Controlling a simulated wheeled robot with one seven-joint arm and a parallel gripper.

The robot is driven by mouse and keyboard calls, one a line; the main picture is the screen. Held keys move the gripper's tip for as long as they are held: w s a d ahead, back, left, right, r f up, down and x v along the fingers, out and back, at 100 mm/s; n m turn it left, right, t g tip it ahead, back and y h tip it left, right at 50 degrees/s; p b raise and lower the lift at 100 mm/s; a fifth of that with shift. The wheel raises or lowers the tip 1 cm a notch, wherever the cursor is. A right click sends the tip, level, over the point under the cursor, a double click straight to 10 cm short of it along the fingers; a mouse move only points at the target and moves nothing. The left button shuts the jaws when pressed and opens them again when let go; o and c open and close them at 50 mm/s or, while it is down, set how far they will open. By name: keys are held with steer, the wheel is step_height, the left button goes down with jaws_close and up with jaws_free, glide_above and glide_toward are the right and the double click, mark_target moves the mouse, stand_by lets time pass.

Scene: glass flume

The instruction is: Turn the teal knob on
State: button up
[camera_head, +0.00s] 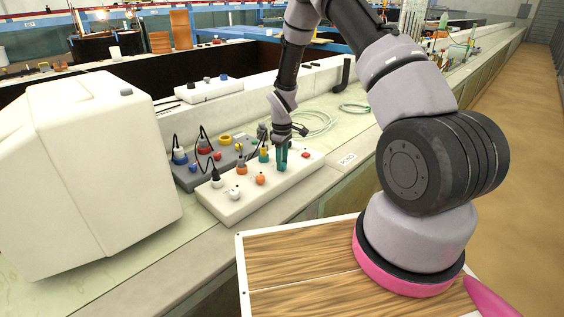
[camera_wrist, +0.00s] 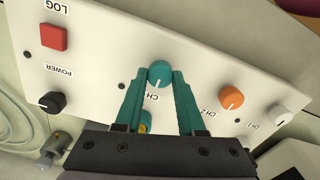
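The teal knob (camera_wrist: 159,74) is round, with a pale pointer mark, on a white control panel (camera_wrist: 90,30) next to a partly covered "CH" label. My gripper (camera_wrist: 160,80) has its two teal fingers on either side of the knob, their tips level with it. A narrow gap shows between the knob and each finger, so the gripper looks open around it. In the head view my gripper (camera_head: 281,162) points down at the white panel (camera_head: 235,204), and its fingers hide the knob there.
The panel also bears a red square LOG button (camera_wrist: 54,37), a black POWER knob (camera_wrist: 51,102), an orange knob (camera_wrist: 232,98) and a white knob (camera_wrist: 280,115). Cables plug in along its back beside a grey box (camera_head: 187,178). A large white housing (camera_head: 90,175) stands left.

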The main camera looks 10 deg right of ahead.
jaws_close()
steer(key=shift+m, duration=0.3)
steer(key=m, duration=0.3)
steer(key=shift+m, duration=0.3)
steer(key=m, duration=0.4)
steer(key=shift+m, duration=0.3)
steer(key=m, duration=0.4)
steer(key=shift+d, duration=0.1)
steer(key=m, duration=0.5)
